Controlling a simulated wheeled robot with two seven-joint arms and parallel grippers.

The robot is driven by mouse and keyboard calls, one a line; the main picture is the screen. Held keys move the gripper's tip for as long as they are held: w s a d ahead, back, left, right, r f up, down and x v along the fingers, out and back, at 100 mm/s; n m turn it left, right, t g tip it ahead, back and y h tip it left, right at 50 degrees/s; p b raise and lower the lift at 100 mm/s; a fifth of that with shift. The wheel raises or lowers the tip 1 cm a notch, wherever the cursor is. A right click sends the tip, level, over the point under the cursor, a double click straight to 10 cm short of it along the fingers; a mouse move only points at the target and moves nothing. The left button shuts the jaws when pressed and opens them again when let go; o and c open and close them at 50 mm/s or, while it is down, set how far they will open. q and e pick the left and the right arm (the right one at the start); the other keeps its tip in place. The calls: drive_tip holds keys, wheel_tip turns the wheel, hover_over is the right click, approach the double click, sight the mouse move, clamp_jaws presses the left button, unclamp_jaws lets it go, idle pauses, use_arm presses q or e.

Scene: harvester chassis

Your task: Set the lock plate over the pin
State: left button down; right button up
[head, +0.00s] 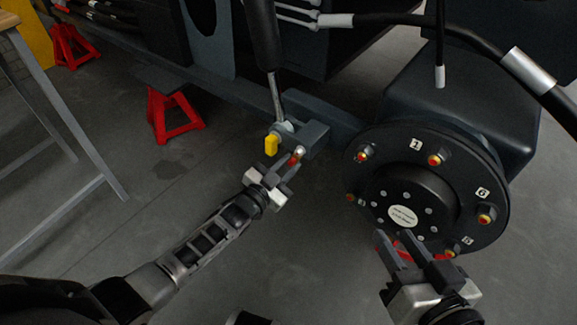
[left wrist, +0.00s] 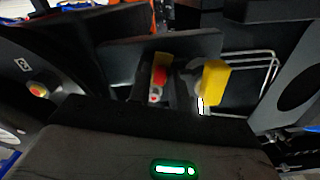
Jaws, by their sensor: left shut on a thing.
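My left gripper (head: 284,169) is at the grey bracket (head: 305,136) at the lower end of the cylinder. Its fingers are shut on a small red piece with a pale tip (head: 297,156), apparently the lock plate, mostly hidden between them. The red piece also shows between the dark fingers in the left wrist view (left wrist: 158,76). A yellow tab (head: 271,144) sits just left of the fingertips, apparently at the pin's end; it shows to the right in the left wrist view (left wrist: 215,82). Whether plate and pin touch cannot be told. My right gripper (head: 414,250) is open below the wheel hub.
The round black hub (head: 460,190) with several red-yellow studs stands at the right. The cylinder (head: 263,35) comes down from above to the bracket. Red stands (head: 173,118) are behind, and a metal-legged bench is at the left. The floor between is clear.

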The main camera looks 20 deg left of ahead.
use_arm(q)
drive_tip(key=shift+w+a+r+m, duration=0.15)
drive_tip(key=shift+a+r+m, duration=0.4)
drive_tip(key=shift+m, duration=1.75)
drive_tip(key=shift+w+a+r+m, duration=0.1)
drive_tip(key=shift+a+r+m, duration=0.45)
drive_tip(key=shift+m, duration=1.75)
drive_tip(key=shift+w+a+r+m, duration=0.2)
drive_tip(key=shift+r+m, duration=0.55)
drive_tip(key=shift+m, duration=1.55)
use_arm(e)
drive_tip(key=shift+f, duration=0.15)
use_arm(q)
drive_tip(key=c, duration=1.4)
unclamp_jaws()
drive_tip(key=shift+c, duration=0.2)
drive_tip(key=shift+s, duration=0.1)
